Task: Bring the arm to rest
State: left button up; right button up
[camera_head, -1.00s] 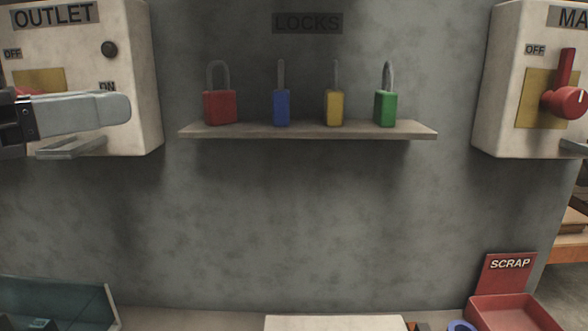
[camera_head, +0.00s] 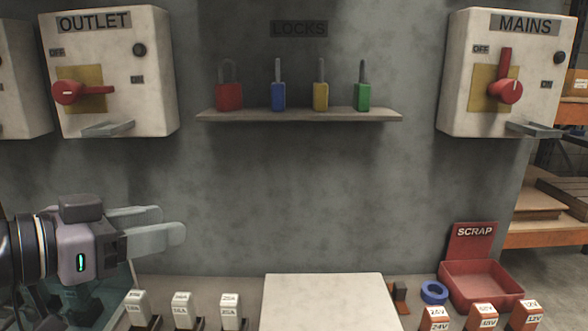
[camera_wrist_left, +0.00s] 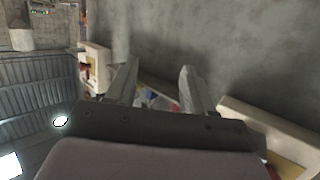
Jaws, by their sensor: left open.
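My left gripper (camera_head: 165,229) is at the lower left of the head view, in front of the grey wall and below the OUTLET box. It is open, with nothing between its fingers. In the left wrist view its two fingers (camera_wrist_left: 155,88) stand apart with a gap between them. The OUTLET box (camera_head: 150,85) has a red handle (camera_head: 82,91) that lies level, pointing right. The gripper is well clear of this handle. My right gripper is not in view.
A shelf (camera_head: 300,115) under LOCKS holds red, blue, yellow and green padlocks. The MAINS box (camera_head: 460,60) is at right, its red handle (camera_head: 507,80) upright. Below are a pale board (camera_head: 325,300), a red SCRAP bin (camera_head: 480,280), a blue ring (camera_head: 434,292) and labelled blocks (camera_head: 231,308).

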pick_arm(q)
jog(key=s+f+n+g+y, duration=0.1)
jog(key=s+f+n+y, duration=0.1)
jog(key=f, duration=0.9)
jog(key=s+f+n+g+y, duration=0.1)
jog(key=s+f+y, duration=0.15)
jog(key=f, duration=0.85)
jog(key=s+a+f+n+g+y, duration=0.2)
jog(key=s+a+f+g+y, duration=0.1)
jog(key=s+f, duration=0.5)
jog(key=s+a+f+n+g+y, duration=0.1)
jog(key=s+a+f+g+y, duration=0.15)
jog(key=s+f, duration=0.6)
jog(key=w+d+r+t+h+p, duration=0.1)
jog(key=w+d+t+h+p, duration=0.1)
jog(key=w+t+p, duration=0.4)
jog(key=shift+d+p, duration=0.45)
jog(key=shift+p, duration=0.75)
jog(key=shift+w+r, duration=0.1)
jog(key=shift+c, duration=1)
